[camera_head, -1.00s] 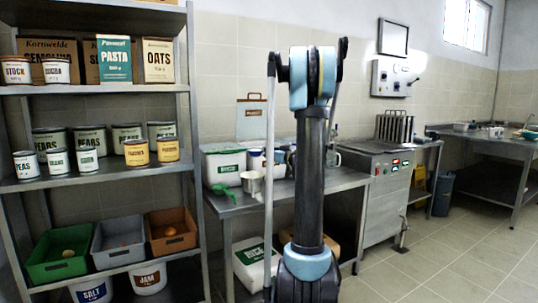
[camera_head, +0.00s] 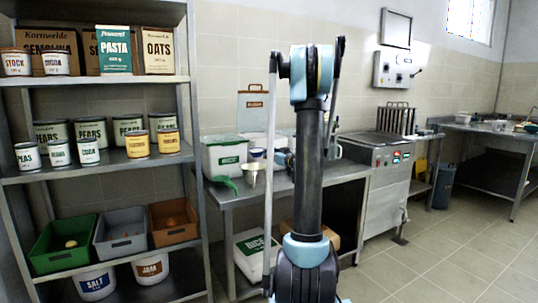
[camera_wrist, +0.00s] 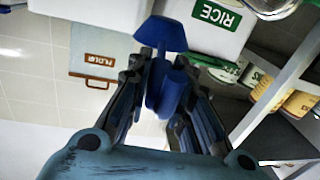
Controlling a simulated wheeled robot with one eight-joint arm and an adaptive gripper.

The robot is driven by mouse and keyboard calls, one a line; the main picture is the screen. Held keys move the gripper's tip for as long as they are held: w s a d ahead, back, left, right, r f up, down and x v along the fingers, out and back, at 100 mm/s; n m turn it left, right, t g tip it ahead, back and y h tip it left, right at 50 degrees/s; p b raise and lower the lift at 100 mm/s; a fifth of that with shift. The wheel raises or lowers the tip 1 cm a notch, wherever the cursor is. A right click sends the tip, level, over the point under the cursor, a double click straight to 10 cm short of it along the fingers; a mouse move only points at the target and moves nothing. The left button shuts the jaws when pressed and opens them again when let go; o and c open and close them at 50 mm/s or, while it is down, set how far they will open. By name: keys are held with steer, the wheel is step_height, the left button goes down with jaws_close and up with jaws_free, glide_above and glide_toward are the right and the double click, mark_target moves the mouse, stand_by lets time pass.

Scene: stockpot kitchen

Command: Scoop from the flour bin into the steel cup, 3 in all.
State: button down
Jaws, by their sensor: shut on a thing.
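My gripper (camera_wrist: 158,78) is shut on a blue scoop (camera_wrist: 160,34) in the wrist view, with the scoop's wide end beyond the fingertips. The wrist picture is upside down, so whether flour is in the scoop cannot be told.
A white RICE bin (camera_head: 225,158) with a green lid stands on the steel counter (camera_head: 228,199), with a green scoop (camera_head: 226,183) before it. A loaded shelf rack (camera_head: 95,172) stands left. A steel machine (camera_head: 385,188) stands right. Open floor lies at right.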

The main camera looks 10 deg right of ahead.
steer(key=n, duration=0.1)
steer(key=r+n, duration=0.1)
steer(key=n, duration=0.1)
steer(key=a+n, duration=0.1)
steer(key=n, duration=0.1)
steer(key=shift+s+r, duration=0.25)
steer(key=shift+s+a+f+n, duration=0.4)
steer(key=shift+a+n, duration=0.45)
steer(key=shift+n, duration=1.75)
steer(key=shift+s+a+f+n, duration=0.35)
steer(key=shift+a+n, duration=0.45)
steer(key=shift+n, duration=1.8)
steer(key=shift+s+a+f+n, duration=0.4)
steer(key=shift+a+n, duration=0.45)
steer(key=shift+n, duration=1.75)
steer(key=shift+r, duration=0.1)
